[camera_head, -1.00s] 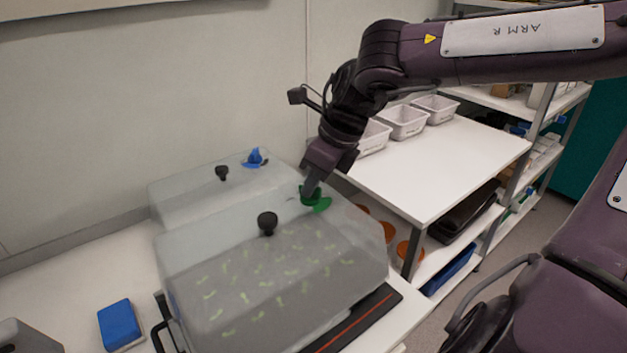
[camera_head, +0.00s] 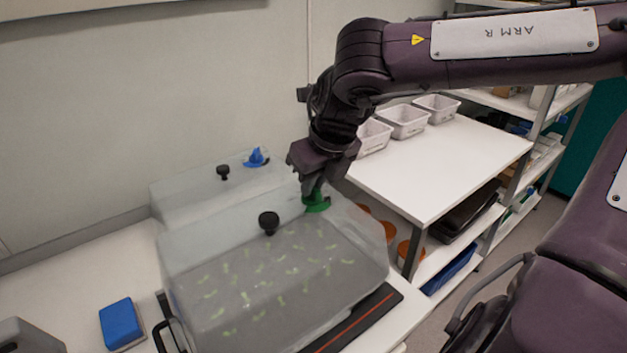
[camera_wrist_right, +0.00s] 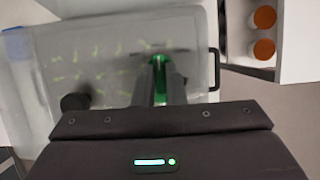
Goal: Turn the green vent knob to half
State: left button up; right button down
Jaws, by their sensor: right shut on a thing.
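The green vent knob (camera_head: 317,204) sits on top of the clear lid (camera_head: 210,262) of the nearer growth chamber, close to its back right corner. My right gripper (camera_head: 314,193) points down from above and is shut on the knob. In the right wrist view the green knob (camera_wrist_right: 160,75) shows between the two fingers (camera_wrist_right: 159,84); most of it is hidden by them, so its pointer and any scale marks cannot be read. Seedlings show through the lid. My left gripper is not in view.
A black lid handle (camera_head: 268,222) stands just left of the knob. A second chamber with a blue knob (camera_head: 256,158) is behind. A blue sponge-like block (camera_head: 121,324) lies at front left. White bins (camera_head: 403,121) stand on the right table, with orange-topped jars below it.

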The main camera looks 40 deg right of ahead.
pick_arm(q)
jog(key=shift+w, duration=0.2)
pick_arm(e)
jog(key=c, duration=1.5)
grip_release()
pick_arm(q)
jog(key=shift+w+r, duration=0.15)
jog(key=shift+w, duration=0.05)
